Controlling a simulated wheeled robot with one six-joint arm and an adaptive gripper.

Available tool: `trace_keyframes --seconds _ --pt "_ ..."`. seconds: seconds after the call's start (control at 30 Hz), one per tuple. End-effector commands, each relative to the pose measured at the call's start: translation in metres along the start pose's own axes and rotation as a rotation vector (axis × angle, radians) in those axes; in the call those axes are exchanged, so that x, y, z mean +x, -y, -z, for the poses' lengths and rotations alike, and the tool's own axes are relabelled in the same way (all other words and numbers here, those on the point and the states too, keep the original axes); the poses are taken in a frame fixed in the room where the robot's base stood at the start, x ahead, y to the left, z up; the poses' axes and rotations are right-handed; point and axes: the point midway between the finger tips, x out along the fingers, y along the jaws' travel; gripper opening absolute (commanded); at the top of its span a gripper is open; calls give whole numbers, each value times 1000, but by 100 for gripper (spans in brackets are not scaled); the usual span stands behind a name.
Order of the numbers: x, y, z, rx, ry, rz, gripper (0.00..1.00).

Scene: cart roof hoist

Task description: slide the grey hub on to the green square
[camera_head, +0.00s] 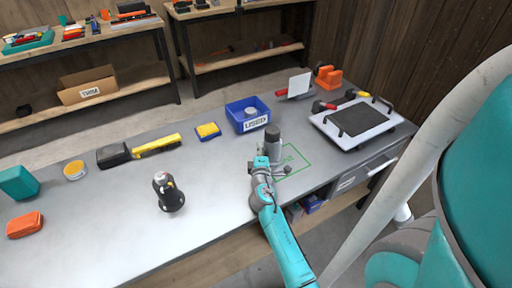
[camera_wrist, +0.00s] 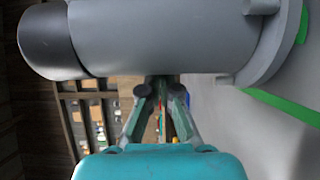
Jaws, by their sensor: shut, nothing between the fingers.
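The grey hub (camera_head: 273,151), an upright cylinder with a black cap, stands on the bench. It fills the upper wrist view (camera_wrist: 160,38), lying sideways there, with its wide foot at the right. The green square (camera_head: 305,159) is an outline on the bench top. The hub is at its left side and hides part of the outline. A green line (camera_wrist: 285,108) shows close to the foot in the wrist view. My gripper (camera_wrist: 158,82) is shut and empty, with its tips right against or very near the hub's side; I cannot tell if they touch.
A blue bin (camera_head: 248,122) marked USED stands behind the hub. A white tray-like panel (camera_head: 378,128) with black handles lies at the right. A black and grey tool (camera_head: 168,192) stands to the left. The bench between the hub and that tool is clear.

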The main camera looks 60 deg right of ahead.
Motion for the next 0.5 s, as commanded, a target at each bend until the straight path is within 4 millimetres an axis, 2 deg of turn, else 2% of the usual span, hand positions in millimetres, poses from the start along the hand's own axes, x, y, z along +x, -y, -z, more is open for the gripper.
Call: trace_keyframes --seconds 0.33,0.5 --pt "-1 0 -4 0 1 0 0" --pt "-10 1 -29 0 6 2 0"
